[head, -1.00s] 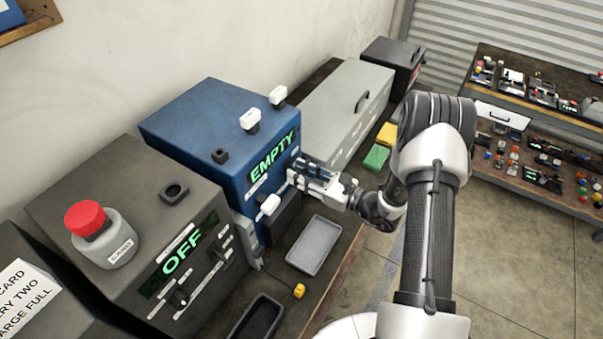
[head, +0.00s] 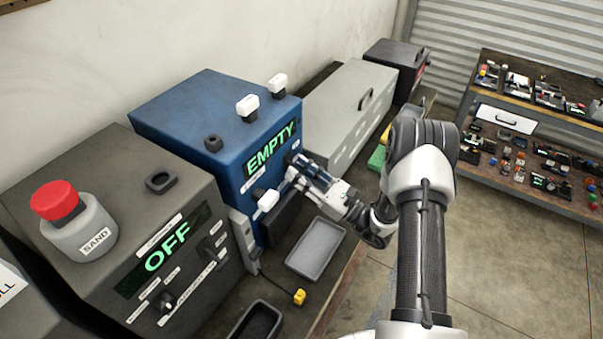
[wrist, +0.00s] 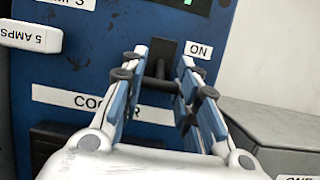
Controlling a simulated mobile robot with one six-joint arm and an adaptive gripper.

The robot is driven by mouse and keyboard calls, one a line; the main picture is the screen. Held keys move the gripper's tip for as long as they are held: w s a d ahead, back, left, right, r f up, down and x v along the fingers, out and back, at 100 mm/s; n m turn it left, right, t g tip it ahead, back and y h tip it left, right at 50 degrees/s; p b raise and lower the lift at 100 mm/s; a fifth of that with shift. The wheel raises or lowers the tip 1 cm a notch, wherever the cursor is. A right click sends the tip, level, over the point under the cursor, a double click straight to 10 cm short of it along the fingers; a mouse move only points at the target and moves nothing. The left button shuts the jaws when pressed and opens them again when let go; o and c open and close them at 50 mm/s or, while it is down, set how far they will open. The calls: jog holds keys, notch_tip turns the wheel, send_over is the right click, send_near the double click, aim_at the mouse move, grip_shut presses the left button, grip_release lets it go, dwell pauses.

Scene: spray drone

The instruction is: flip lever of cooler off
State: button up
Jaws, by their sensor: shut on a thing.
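The blue box (head: 215,115) has a green EMPTY display on its front. In the wrist view, the cooler's lever (wrist: 160,82) is a dark bar on a black plate, between a white ON label (wrist: 199,49) and a partly hidden COOLER label (wrist: 75,102). My gripper (wrist: 167,62) is shut on the lever, with one blue-padded finger on each side. In the head view, my gripper (head: 298,172) reaches the box's front from the right, and its fingers hide the lever there.
A grey box (head: 345,105) stands right of the blue box. A dark box (head: 105,225) with a green OFF display and a red-capped sand jar (head: 75,222) stands left. A grey tray (head: 316,245) lies on the bench below my gripper. A white 5 AMPS piece (wrist: 32,37) juts out left.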

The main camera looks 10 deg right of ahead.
jog(key=o, duration=1.1)
jog(key=shift+f, duration=0.1)
jog(key=v, duration=1.2)
